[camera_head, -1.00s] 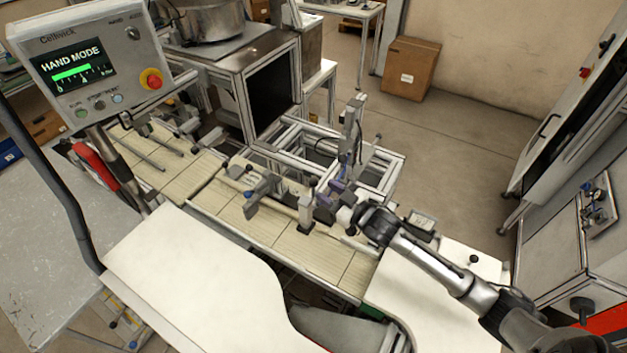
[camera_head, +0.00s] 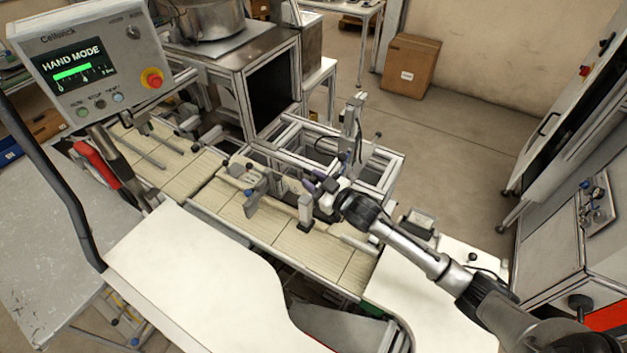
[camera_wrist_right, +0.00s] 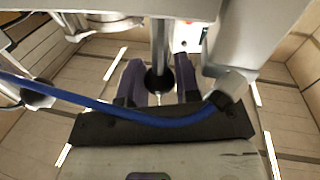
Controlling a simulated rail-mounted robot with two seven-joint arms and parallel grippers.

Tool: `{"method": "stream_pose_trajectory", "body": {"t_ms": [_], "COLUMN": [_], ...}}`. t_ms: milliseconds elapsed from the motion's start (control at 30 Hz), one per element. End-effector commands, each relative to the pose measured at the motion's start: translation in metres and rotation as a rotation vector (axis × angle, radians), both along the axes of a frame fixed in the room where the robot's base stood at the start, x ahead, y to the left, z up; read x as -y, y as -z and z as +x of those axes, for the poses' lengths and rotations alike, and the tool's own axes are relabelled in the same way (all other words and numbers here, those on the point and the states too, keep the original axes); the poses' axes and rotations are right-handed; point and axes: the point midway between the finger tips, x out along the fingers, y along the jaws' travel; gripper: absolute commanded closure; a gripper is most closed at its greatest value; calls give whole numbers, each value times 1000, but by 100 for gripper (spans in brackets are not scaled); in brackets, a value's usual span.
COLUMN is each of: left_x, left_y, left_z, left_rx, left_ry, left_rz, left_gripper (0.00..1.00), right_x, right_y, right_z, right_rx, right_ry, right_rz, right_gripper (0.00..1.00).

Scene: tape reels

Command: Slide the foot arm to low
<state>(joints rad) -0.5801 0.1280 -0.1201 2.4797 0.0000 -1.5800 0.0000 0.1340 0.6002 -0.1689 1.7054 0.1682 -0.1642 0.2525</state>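My right gripper (camera_head: 320,183) reaches in from the right over the conveyor, with its purple fingers spread. In the right wrist view, the fingers (camera_wrist_right: 160,78) stand on either side of a black ball knob (camera_wrist_right: 158,80) with a grey rod behind it. Some gap shows at the right finger; contact on the left is unclear. A tall grey upright (camera_head: 351,130) rises behind the gripper. A grey block on a post (camera_head: 305,212) and a grey plate (camera_head: 256,195) stand nearby on the conveyor. I cannot tell which part is the foot arm. My left gripper is not in view.
A blue hose (camera_wrist_right: 110,108) crosses in front of my right gripper in the wrist view. The conveyor (camera_head: 290,245) runs diagonally below it. An aluminium frame (camera_head: 385,170) stands behind. A white table (camera_head: 185,270) lies in front, and a control panel (camera_head: 85,65) at upper left.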

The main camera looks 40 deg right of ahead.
Motion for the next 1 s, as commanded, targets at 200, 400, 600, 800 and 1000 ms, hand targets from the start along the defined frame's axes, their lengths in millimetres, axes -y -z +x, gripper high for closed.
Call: {"method": "stream_pose_trajectory", "body": {"t_ms": [200, 400, 600, 800, 1000], "left_x": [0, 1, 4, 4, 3], "left_y": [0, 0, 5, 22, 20], "left_z": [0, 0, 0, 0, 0], "left_rx": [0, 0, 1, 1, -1], "left_ry": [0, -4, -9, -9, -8], "left_rz": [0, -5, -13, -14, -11], "left_gripper": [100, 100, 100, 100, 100], "right_x": [0, 0, 0, 0, 0], "right_y": [0, 0, 10, 43, 44], "right_z": [0, 0, 0, 0, 0], "right_rx": [0, 0, -1, -3, -7], "right_ry": [0, 0, 0, 2, 2], "right_rz": [0, 0, 1, 1, 0], "right_gripper": [91, 100, 100, 100, 100]}}
